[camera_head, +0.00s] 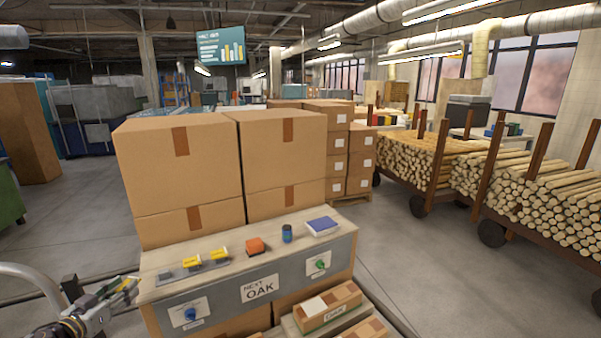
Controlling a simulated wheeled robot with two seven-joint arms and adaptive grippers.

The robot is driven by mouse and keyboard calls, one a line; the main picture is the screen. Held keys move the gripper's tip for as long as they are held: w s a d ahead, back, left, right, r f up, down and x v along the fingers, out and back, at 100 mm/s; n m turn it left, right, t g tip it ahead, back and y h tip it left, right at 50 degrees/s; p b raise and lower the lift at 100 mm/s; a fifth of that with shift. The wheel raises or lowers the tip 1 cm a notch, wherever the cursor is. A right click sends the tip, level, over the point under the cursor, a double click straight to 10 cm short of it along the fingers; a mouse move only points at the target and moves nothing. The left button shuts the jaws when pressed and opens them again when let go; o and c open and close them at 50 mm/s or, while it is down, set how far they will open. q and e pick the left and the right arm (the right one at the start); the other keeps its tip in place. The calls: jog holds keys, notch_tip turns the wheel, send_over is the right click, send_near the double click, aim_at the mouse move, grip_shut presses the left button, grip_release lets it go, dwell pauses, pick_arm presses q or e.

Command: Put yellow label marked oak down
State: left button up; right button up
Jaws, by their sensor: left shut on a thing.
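My left gripper (122,290) is at the lower left, just left of the wooden bench (150,290). It is shut on a small yellow thing, which looks like the yellow label (131,283); any writing on it is too small to read. Two other yellow labels stand on the bench top, a left one (192,262) and a right one (219,254). A grey holder (165,274) with no yellow on it is left of them. A sign (260,289) on the bench front reads "NEXT OAK". My right gripper is not in view.
An orange block (255,246), a dark blue cylinder (287,233) and a blue-topped pad (322,226) stand on the bench. The front has a blue knob (190,314) and a green knob (320,264). Large cartons (180,165) rise behind. Wooden boxes (328,306) lie in front.

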pick_arm(q)
jog(key=s+d+f+n+y, duration=0.1)
jog(key=s+d+f, duration=0.4)
jog(key=d+f, duration=0.45)
jog(key=s+d+f, duration=0.1)
jog(key=d, duration=0.8)
jog(key=s+d, duration=0.2)
jog(key=d, duration=0.8)
jog(key=shift+f+y, duration=0.3)
jog(key=shift+f, duration=0.05)
jog(key=shift+d, duration=0.1)
jog(key=shift+r, duration=0.15)
jog(key=d+r+m+g+h, duration=0.1)
jog(key=d+r+m+h, duration=0.3)
jog(key=d+r, duration=0.3)
jog(key=s+d+r+m+g+h, duration=0.1)
jog(key=d+r+h, duration=0.5)
jog(key=r, duration=0.8)
jog(key=shift+d+r+m+g, duration=0.2)
jog(key=shift+d+m+g, duration=0.7)
jog(key=shift+m, duration=0.5)
jog(key=shift+d, duration=0.1)
jog(key=shift+w+d+r, duration=0.15)
jog(key=shift+w+d, duration=0.05)
jog(key=shift+d, duration=0.05)
